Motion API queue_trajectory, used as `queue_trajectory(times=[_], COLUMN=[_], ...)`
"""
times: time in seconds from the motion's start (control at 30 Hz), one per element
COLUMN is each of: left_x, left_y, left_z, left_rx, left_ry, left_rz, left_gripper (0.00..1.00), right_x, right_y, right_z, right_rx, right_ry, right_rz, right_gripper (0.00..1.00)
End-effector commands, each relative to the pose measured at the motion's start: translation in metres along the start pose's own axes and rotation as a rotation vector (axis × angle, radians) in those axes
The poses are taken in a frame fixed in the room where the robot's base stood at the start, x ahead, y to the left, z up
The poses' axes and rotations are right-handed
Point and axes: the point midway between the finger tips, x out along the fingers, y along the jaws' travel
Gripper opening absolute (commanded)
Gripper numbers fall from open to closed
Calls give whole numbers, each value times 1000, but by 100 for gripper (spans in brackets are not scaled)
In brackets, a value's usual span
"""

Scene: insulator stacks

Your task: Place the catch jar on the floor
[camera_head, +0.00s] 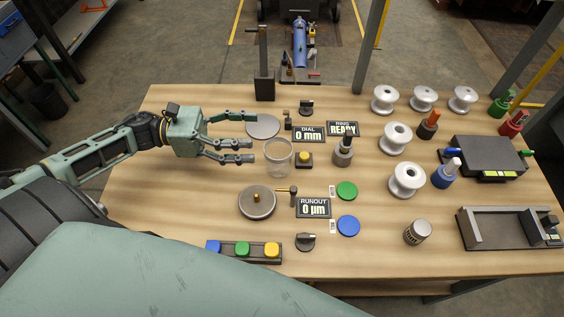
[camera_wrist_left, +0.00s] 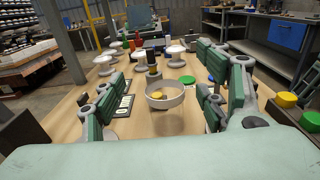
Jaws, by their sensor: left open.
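The catch jar (camera_head: 278,158) is a clear, open-topped jar standing upright near the middle of the wooden table. My left gripper (camera_head: 252,137) is open and empty, reaching in from the left with its fingertips just short of the jar. In the left wrist view the jar (camera_wrist_left: 165,97) shows ahead, centred between the spread fingers, with a yellow button seen through it. I cannot tell the exact gap to the jar. My right gripper is not in view. The concrete floor (camera_head: 190,62) shows beyond the table.
A grey disc (camera_head: 263,126) lies behind the jar and a round turntable (camera_head: 257,202) in front. A yellow button box (camera_head: 304,160) stands just right of it. White spools (camera_head: 396,138) and tools fill the right side. The table's (camera_head: 150,205) left part is mostly clear.

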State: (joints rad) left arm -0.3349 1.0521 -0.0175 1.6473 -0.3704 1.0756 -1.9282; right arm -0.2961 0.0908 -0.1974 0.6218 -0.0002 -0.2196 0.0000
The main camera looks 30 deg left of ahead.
Motion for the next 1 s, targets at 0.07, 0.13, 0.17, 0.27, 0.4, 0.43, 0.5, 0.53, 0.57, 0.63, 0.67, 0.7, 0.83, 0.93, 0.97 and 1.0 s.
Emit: queue_trajectory(times=[0.07,0.13,0.17,0.27,0.4,0.43,0.5,0.53,0.57,0.63,0.67,0.7,0.83,0.93,0.97,1.0], left_x=[0,1,1,1,5,8,12,14,15,22,27,34,56,69,72,74], left_y=[0,1,1,0,-1,-1,-1,-1,-1,-2,-2,-2,-1,-1,-2,-2], left_z=[-14,-30,-36,-56,-70,-69,-70,-70,-70,-69,-68,-67,-66,-68,-68,-69], left_rx=[-3,-4,-3,-3,0,0,-1,-1,-2,-2,-1,-1,-1,-2,-2,-2], left_ry=[-1,-2,-3,-2,-3,-3,-2,-1,-1,-3,-4,-4,-4,-3,-2,-1], left_rz=[1,2,1,1,-4,-5,-4,-4,-4,-5,-6,-5,-5,-4,-5,-5], left_gripper=[67,67,67,67,67,67,67,67,67,67,67,67,67,67,67,67], right_x=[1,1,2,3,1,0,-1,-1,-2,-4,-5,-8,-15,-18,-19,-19], right_y=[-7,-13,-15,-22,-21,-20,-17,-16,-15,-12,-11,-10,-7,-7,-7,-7], right_z=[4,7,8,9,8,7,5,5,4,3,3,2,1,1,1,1], right_rx=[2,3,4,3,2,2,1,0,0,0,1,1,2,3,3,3], right_ry=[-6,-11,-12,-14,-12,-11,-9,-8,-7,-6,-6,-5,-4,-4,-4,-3], right_rz=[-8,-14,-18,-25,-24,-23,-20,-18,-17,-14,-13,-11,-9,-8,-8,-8], right_gripper=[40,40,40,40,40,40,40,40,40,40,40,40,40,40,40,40])
